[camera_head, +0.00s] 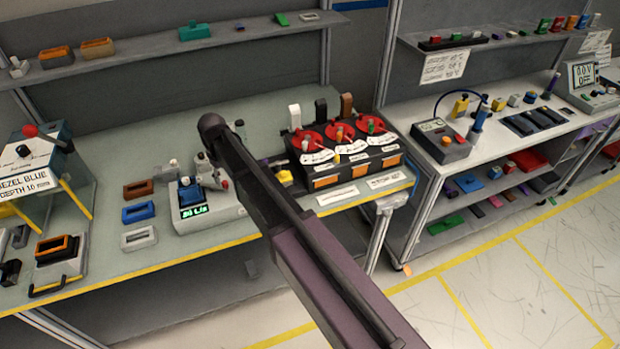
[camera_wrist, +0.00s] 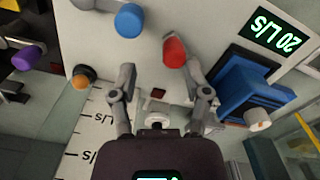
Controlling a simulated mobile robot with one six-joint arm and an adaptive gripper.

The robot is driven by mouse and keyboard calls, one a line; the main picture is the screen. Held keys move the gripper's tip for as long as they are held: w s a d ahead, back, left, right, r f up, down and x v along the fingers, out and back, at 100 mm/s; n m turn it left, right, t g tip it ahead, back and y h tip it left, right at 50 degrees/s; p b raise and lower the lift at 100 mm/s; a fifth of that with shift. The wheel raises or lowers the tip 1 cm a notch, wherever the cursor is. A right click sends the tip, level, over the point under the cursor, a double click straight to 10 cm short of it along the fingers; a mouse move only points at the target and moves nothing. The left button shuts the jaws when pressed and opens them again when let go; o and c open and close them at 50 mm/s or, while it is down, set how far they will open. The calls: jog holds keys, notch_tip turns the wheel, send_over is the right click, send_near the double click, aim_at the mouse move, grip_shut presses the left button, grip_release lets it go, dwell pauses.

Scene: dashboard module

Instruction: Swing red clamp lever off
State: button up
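The red lever tip (camera_wrist: 174,51) shows in the wrist view just beyond the fingertips, nearer the right finger. Its lower part is hidden or merges with the grey finger, so I cannot tell whether they touch. My gripper (camera_wrist: 160,78) is open, its two grey fingers apart with nothing clearly held between them. The pale bench unit (camera_head: 207,221) with a green display lies below the end of my arm in the head view. Its display (camera_wrist: 275,32) reads 20 L/s in the wrist view. In the head view I cannot make out the red lever among the small grey parts.
A blue block (camera_wrist: 236,88) with a white knob is right of the fingers. A blue knob (camera_wrist: 129,19) and an orange knob (camera_wrist: 84,75) are on the left. A dial box (camera_head: 345,160) with red discs stands right of my arm. Small frames (camera_head: 138,212) lie left of the unit.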

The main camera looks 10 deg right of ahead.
jog(key=shift+r+p, duration=5.95)
jog(key=shift+r, duration=0.35)
jog(key=s+d+f+m+b, duration=0.1)
jog(key=s+d, duration=0.3)
jog(key=d, duration=0.4)
jog(key=s+d+f+m+b, duration=0.1)
jog(key=s+d+f+b, duration=0.2)
jog(key=d, duration=0.5)
jog(key=s+d+f+b, duration=0.3)
jog(key=s+d, duration=0.1)
jog(key=d, duration=0.4)
jog(key=shift+s+d+m, duration=0.35)
jog(key=shift+d+m, duration=0.05)
jog(key=shift+w+a, duration=0.1)
jog(key=w+a+r+n+p, duration=0.2)
jog(key=w+a, duration=0.1)
jog(key=a, duration=0.5)
jog(key=w+a+r+n+p, duration=0.2)
jog(key=w+a, duration=0.1)
jog(key=a, duration=0.5)
jog(key=w+a+r+n+p, duration=0.1)
jog(key=w+a+r+p, duration=0.2)
jog(key=a, duration=0.6)
jog(key=shift+w+n, duration=0.35)
jog(key=shift+n, duration=0.05)
jog(key=shift+f, duration=0.1)
notch_tip(320, 180, down, 14)
jog(key=b, duration=1.3)
jog(key=shift+r+b, duration=0.25)
jog(key=shift+b, duration=0.05)
